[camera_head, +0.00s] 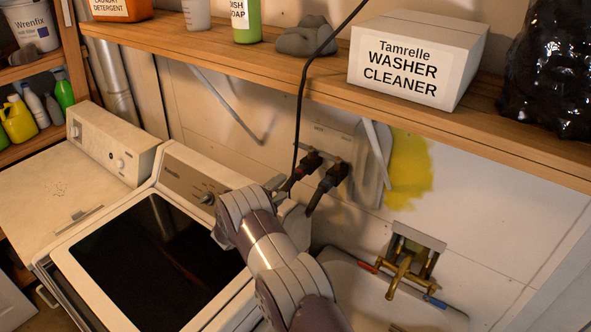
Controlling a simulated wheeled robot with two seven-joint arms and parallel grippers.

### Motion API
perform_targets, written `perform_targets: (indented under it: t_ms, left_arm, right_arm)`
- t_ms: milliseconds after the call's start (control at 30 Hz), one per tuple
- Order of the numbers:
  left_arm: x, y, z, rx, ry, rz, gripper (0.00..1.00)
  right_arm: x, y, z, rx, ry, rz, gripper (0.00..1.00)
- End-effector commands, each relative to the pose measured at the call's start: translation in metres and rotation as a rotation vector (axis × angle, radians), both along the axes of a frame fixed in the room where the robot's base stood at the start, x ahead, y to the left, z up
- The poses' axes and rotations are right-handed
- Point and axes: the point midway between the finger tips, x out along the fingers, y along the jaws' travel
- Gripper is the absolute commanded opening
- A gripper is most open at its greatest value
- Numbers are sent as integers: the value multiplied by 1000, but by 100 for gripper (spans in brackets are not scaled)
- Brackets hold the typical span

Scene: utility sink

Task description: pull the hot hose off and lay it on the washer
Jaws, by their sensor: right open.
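The wall valve box holds two dark hose ends side by side. The one with red on its connector, the hot hose (307,166), is at the left and still sits at the valve. Its lower part is hidden behind my right gripper. The other dark hose (328,184) hangs down from the valve just to the right. My right gripper (287,198) is open, just below and left of the hot connector; I cannot tell whether it touches the hose. The washer (160,262), with a dark glass lid, stands below left. My left gripper is not in view.
A thin black cord (299,100) hangs over the wooden shelf (200,45) down to the valves. A washer cleaner box (415,60) stands on the shelf. Brass faucet taps (404,265) stick out above the pale sink (350,295) at right. The washer's lid is clear.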

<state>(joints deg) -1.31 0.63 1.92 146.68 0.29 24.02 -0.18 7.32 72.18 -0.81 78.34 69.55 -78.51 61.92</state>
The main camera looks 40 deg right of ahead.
Motion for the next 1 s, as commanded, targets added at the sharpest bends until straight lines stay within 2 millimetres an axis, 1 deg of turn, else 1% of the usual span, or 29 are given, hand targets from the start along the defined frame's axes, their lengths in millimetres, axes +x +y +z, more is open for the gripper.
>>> perform_targets:
  t_ms: [167,433,467,500,600,800,1000]
  left_arm:
    - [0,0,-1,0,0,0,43]
    - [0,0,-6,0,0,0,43]
    - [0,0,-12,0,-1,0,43]
    - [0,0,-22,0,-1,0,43]
    - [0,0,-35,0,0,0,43]
    - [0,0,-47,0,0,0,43]
    - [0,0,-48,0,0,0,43]
  right_arm:
    - [3,-10,0,-1,-1,-1,60]
    - [13,-48,-1,-1,0,-1,60]
    - [15,-52,-4,0,-1,-1,60]
    - [16,-57,-8,0,-1,0,60]
    - [20,-69,-6,-1,0,1,60]
    - [24,-83,-3,0,1,2,60]
    - [25,-87,1,-1,2,2,60]
